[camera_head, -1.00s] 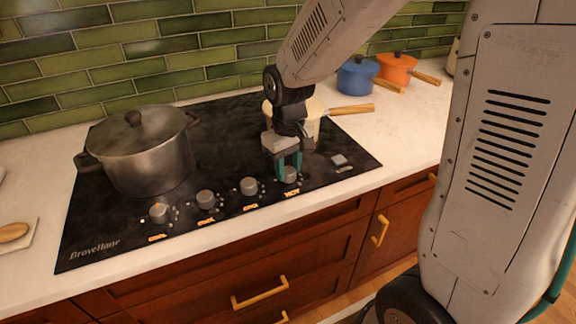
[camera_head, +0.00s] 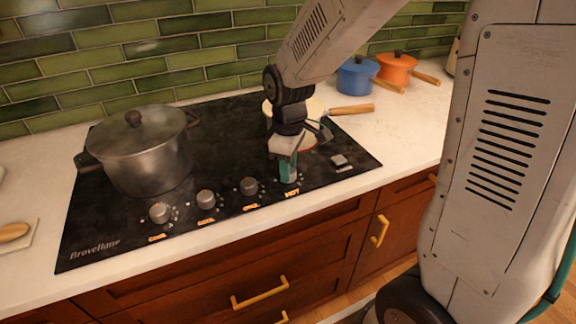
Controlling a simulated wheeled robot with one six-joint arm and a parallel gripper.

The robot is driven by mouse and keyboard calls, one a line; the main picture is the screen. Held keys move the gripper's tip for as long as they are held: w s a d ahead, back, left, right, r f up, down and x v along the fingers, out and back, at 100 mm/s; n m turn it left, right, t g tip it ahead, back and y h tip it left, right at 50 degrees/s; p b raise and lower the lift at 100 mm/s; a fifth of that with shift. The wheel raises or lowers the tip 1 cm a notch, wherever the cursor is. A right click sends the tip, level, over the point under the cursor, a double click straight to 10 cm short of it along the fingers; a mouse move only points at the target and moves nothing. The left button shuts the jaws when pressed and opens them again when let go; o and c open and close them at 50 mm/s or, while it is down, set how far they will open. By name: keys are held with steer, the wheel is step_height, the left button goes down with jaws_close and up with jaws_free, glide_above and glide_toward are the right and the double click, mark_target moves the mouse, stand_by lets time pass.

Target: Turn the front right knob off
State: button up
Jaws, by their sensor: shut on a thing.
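The black cooktop (camera_head: 222,160) carries a row of grey knobs along its front edge. The rightmost knob (camera_head: 290,178) is mostly hidden by my gripper (camera_head: 289,171), whose teal fingers point down and are shut on it. An orange label reading like "HOT" shows just in front of this knob. The other knobs, such as the left one (camera_head: 161,213), stand free to the left, each with an orange label in front.
A large lidded steel pot (camera_head: 142,155) stands on the left of the cooktop. A pan with a wooden handle (camera_head: 350,109) stands behind my gripper. A blue pot (camera_head: 357,77) and an orange pot (camera_head: 397,69) sit on the back right counter.

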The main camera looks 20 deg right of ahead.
stand_by(0.3)
steer(key=o, duration=1)
steer(key=shift+r, duration=0.1)
step_height(320, 180, up, 8)
steer(key=shift+f, duration=0.15)
steer(key=shift+s+m, duration=0.2)
steer(key=shift+m, duration=0.2)
steer(key=s+d+r+m, duration=0.1)
steer(key=s+r+m, duration=0.2)
steer(key=s, duration=0.7)
steer(key=s+d+r+m+t, duration=0.1)
steer(key=s+m, duration=0.4)
steer(key=s, duration=0.6)
step_height(320, 180, up, 2)
steer(key=shift+s+d, duration=0.3)
steer(key=shift+d, duration=0.2)
